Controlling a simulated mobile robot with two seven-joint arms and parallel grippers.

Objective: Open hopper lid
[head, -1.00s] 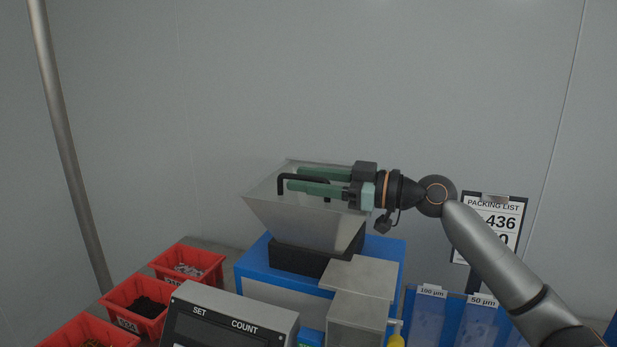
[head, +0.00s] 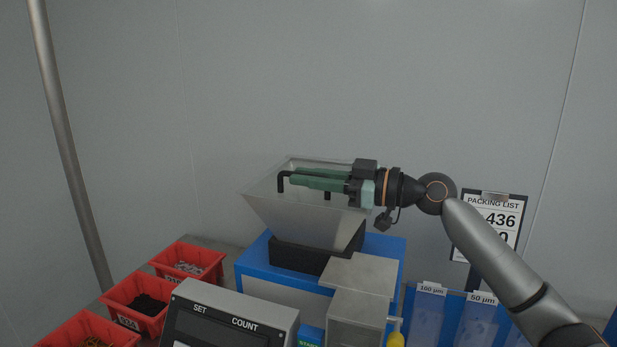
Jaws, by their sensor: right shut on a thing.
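The hopper (head: 305,222) is a grey, tapered metal box on a dark collar above the blue machine body. Its clear lid (head: 262,186) lies flat across the top and looks closed. The lid's black handle (head: 283,182) shows at its left end and in a short piece below the fingers. My right gripper (head: 318,180) reaches in from the right, its green fingers level over the lid and shut on the handle. The fingers hide most of the handle bar. My left gripper is not in view.
Red bins (head: 187,258) with small parts stand at the left. A SET/COUNT display box (head: 236,318) is in front. A grey metal chute (head: 358,280) stands before the hopper. A packing list board (head: 495,225) and labelled clear bags (head: 430,312) are at the right.

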